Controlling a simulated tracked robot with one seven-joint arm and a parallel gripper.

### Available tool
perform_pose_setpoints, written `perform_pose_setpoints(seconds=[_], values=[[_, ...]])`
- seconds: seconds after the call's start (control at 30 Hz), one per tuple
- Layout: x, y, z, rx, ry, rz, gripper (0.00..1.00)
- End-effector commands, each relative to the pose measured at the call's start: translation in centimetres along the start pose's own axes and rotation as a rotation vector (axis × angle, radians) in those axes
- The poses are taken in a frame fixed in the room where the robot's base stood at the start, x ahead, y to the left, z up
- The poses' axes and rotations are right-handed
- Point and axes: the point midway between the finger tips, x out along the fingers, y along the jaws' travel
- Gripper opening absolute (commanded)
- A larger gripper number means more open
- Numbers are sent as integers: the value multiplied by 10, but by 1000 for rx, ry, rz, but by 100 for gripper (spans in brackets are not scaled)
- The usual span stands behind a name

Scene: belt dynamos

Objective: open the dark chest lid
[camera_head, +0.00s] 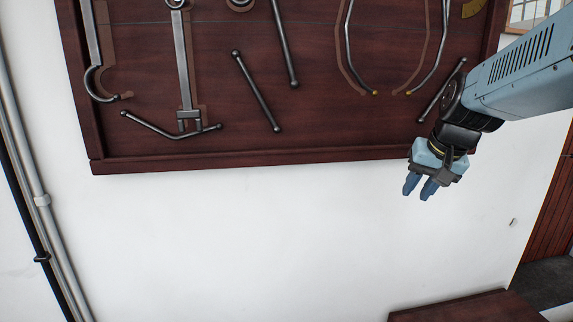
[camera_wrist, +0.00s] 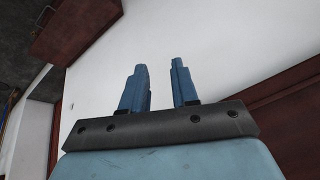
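A dark red-brown wooden top (camera_head: 455,308) shows at the bottom edge of the head view, right of the middle. It may be the chest lid; most of it is cut off by the frame, and I cannot tell whether it is shut. A similar dark brown wooden piece (camera_wrist: 75,28) shows at the top left of the wrist view. My gripper (camera_head: 419,189) hangs in front of the white wall, above the wooden top and apart from it. In the wrist view its two blue fingers (camera_wrist: 160,78) stand apart with nothing between them.
A dark wooden tool board (camera_head: 240,155) with several metal tools hangs on the white wall (camera_head: 270,235), close to my arm. Pipes (camera_head: 42,200) run down the left wall. A reddish panel (camera_head: 550,220) stands at the right edge. The space below my gripper looks clear.

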Motion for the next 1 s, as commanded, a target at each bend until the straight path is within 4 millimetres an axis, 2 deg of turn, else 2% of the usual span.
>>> perform_pose_setpoints(seconds=[0.1, 0.3, 0.5, 0.7, 1.0], values=[[-16, -9, 31, -80, 17, 14, 29], [-34, -14, 80, -199, 44, 44, 29], [-42, -11, 111, -275, 65, 66, 29], [-44, -9, 120, -297, 71, 75, 29], [-41, -10, 116, -271, 59, 74, 29]])
